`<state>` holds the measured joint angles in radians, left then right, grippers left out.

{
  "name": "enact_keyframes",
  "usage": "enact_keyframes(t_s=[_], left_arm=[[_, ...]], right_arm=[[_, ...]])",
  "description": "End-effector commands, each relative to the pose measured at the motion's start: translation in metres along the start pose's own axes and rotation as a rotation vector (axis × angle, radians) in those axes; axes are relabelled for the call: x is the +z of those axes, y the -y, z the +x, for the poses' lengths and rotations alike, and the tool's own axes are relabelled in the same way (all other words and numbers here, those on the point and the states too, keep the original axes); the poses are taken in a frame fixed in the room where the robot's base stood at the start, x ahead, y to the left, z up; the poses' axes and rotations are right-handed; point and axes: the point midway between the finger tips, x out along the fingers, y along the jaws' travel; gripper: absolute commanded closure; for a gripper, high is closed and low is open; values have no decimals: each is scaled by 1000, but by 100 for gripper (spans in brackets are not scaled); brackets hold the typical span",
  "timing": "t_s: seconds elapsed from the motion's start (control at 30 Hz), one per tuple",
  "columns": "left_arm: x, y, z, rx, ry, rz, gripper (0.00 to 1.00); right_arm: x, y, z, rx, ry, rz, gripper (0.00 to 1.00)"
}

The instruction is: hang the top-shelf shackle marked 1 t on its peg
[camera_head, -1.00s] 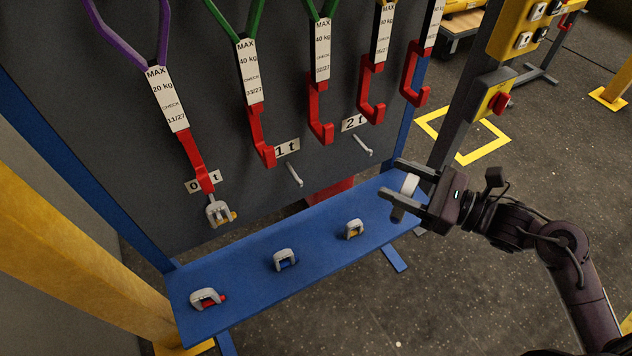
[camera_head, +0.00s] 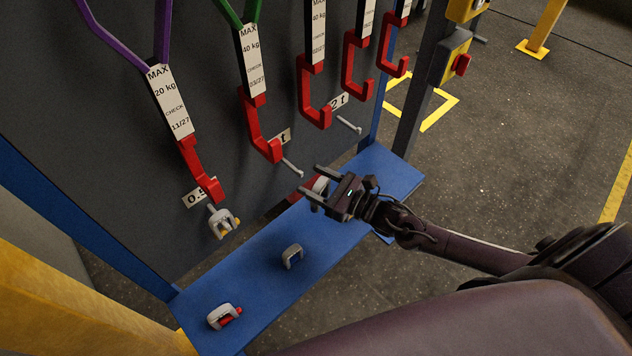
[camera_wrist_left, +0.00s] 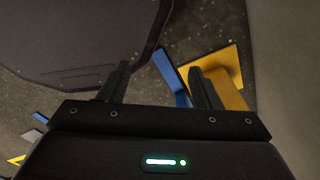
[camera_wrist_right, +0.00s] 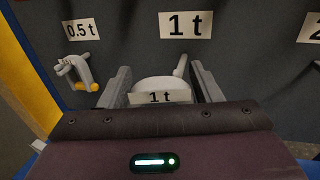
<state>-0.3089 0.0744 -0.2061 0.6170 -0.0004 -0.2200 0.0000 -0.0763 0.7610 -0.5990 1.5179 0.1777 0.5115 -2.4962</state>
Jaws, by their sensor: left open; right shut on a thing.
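My right gripper (camera_head: 310,184) is shut on a pale grey shackle (camera_head: 321,187) in front of the board. In the right wrist view a "1 t" tag (camera_wrist_right: 158,97) shows on this shackle (camera_wrist_right: 160,84) between the fingers. The thin 1 t peg (camera_head: 292,168) juts from the board under the partly hidden "1 t" plate (camera_head: 285,137); the plate (camera_wrist_right: 186,24) is fully readable in the right wrist view. The peg (camera_wrist_right: 180,65) appears just above the shackle's right side there; the head view shows a small gap to its tip. My left gripper (camera_wrist_left: 162,82) is open and empty.
A shackle (camera_head: 221,223) hangs at the 0.5 t place. Two shackles, one red-pinned (camera_head: 222,317) and one further along (camera_head: 292,256), stand on the blue shelf (camera_head: 262,285). Red hooks (camera_head: 262,135) with load tags hang close above the pegs. The 2 t peg (camera_head: 348,124) is bare.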

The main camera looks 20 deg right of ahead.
Motion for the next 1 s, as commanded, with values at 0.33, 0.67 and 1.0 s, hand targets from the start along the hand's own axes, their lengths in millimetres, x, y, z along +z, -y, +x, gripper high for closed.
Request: enact_keyframes(t_s=[0.33,0.67,1.0], left_arm=[[-8,18,9,-22,-11,-5,42],[-10,1,18,-1,-15,-4,42],[-7,4,28,-6,-13,-2,42]], right_arm=[[-2,5,16,-3,6,0,77],[-3,10,34,-3,5,0,77],[-5,15,54,-2,5,-1,77]])
